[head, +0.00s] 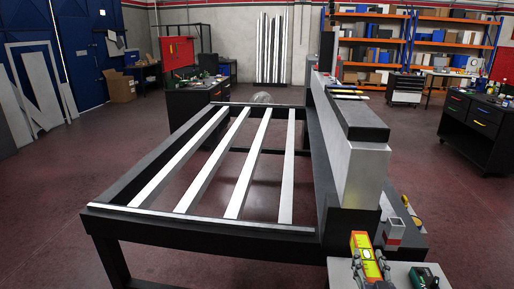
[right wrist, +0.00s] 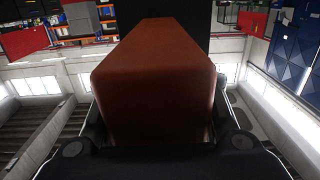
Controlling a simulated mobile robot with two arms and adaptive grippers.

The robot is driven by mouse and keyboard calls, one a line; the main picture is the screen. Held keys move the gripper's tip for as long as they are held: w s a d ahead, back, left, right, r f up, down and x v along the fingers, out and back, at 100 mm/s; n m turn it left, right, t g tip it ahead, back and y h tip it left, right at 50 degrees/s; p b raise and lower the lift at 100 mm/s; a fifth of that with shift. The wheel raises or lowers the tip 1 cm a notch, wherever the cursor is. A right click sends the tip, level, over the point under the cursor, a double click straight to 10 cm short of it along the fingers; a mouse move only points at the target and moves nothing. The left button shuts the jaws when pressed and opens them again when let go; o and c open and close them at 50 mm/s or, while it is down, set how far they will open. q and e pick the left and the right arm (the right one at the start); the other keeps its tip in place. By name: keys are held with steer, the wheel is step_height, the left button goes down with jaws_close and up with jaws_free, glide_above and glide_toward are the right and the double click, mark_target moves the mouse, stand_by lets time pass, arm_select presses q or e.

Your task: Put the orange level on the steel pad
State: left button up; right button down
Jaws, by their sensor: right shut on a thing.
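The orange level (head: 362,243), bright yellow-green and orange in the head view, is at the bottom right, in front of the black machine frame. My right gripper (head: 371,270) is shut on it, with a finger on each side. In the right wrist view the level (right wrist: 155,80) is a large reddish-brown block between the fingers. A pale grey flat surface (head: 341,273) lies below and beside the gripper; I cannot tell whether it is the steel pad or whether the level touches it. My left gripper is not in view.
The grid table (head: 190,221) with pale slats fills the middle. A tall grey and black beam (head: 360,172) stands along its right side. A small grey block (head: 395,228) sits behind the level, and a green and dark item (head: 425,277) lies to its right.

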steer(key=s+a+r+n+y, duration=0.1)
steer(key=s+a+n+y, duration=0.15)
steer(key=s+a, duration=0.85)
steer(key=s+a+r+y, duration=0.1)
steer(key=s+a+r, duration=0.5)
steer(key=s, duration=0.5)
steer(key=shift+a+r, duration=0.25)
steer(key=shift+r, duration=0.45)
